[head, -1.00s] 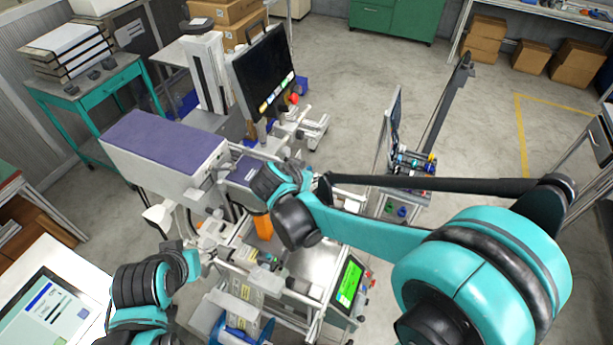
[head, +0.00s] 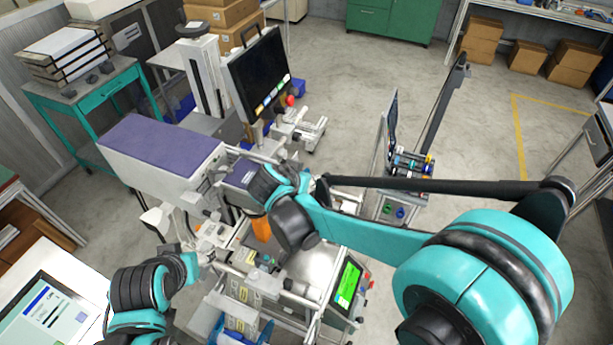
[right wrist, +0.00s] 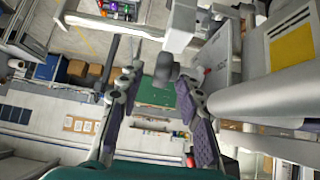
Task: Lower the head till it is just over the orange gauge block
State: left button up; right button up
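The orange gauge block (head: 262,229) shows in the head view between the machine's rails, partly covered by my right arm. It looks tilted. The machine has a large grey box with a purple top (head: 160,148) and a smaller purple-topped unit (head: 240,173), which may be the head, above and left of the block. I cannot tell the gap between them. My right gripper (right wrist: 163,108) is open in the right wrist view, with a dark knob (right wrist: 165,66) showing beyond and between its fingers. My left gripper (head: 204,240) is by the machine's left side; its fingers are too small to read.
A green-lit screen (head: 347,286) stands at the machine's front right. A dark monitor (head: 260,77) stands behind it. A teal table with binders (head: 85,90) is at the left. Open floor (head: 480,120) lies at the right.

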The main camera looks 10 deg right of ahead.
jog(key=v, duration=1.1)
jog(key=shift+s+a+r, duration=0.15)
jog(key=shift+s+r, duration=0.05)
jog(key=shift+s, duration=0.05)
jog(key=s+d+f+n+y, duration=0.5)
jog(key=s+d+f+n, duration=0.1)
jog(key=s+d, duration=0.55)
notch_tip(320, 180, down, 16)
jog(key=b, duration=1.6)
jog(key=shift+s+f+n, duration=0.15)
jog(key=shift+s+n, duration=0.2)
jog(key=shift+n, duration=0.05)
